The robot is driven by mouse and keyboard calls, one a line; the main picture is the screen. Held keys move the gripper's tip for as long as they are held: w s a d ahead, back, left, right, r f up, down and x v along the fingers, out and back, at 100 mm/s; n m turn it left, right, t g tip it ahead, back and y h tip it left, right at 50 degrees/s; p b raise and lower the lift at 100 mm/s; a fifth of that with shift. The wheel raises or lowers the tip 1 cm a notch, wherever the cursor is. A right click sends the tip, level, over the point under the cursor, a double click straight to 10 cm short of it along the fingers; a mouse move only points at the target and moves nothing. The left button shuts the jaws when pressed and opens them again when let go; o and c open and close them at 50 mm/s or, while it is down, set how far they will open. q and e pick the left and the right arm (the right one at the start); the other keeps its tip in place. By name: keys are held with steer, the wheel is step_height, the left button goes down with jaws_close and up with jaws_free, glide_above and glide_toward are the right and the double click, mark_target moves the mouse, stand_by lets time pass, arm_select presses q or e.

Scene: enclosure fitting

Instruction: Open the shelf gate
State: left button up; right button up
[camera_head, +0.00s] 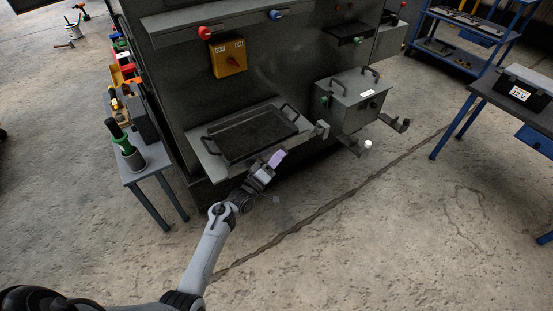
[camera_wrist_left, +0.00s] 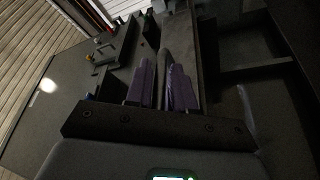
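The shelf (camera_head: 208,147) is a grey ledge on the dark cabinet front, with a black handled tray (camera_head: 255,134) on it. A metal bracket (camera_head: 322,130) sits at its right end. I cannot make out the gate separately in the head view. My left gripper (camera_head: 277,158), with purple fingertips, is at the shelf's front edge, right of its middle. In the left wrist view the purple fingers (camera_wrist_left: 162,86) stand apart, with a dark narrow bar (camera_wrist_left: 164,62) between or just beyond them. Whether they touch it is unclear. My right gripper is out of view.
A grey handled box (camera_head: 350,103) stands right of the shelf, with brackets (camera_head: 394,122) projecting near it. A small side table (camera_head: 150,165) with a green-handled tool is on the left. A workbench (camera_head: 510,95) is at right. The floor in front is clear.

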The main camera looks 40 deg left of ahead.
arm_select(q)
steer(key=shift+c, duration=0.3)
jaws_close()
steer(key=shift+f, duration=0.1)
step_height(320, 180, down, 7)
steer(key=m+g+h+b, duration=0.1)
steer(key=m+h+b, duration=1)
steer(key=m, duration=1.3)
steer(key=shift+a+b, duration=0.3)
steer(key=shift+b, duration=0.95)
steer(key=shift+w, duration=0.1)
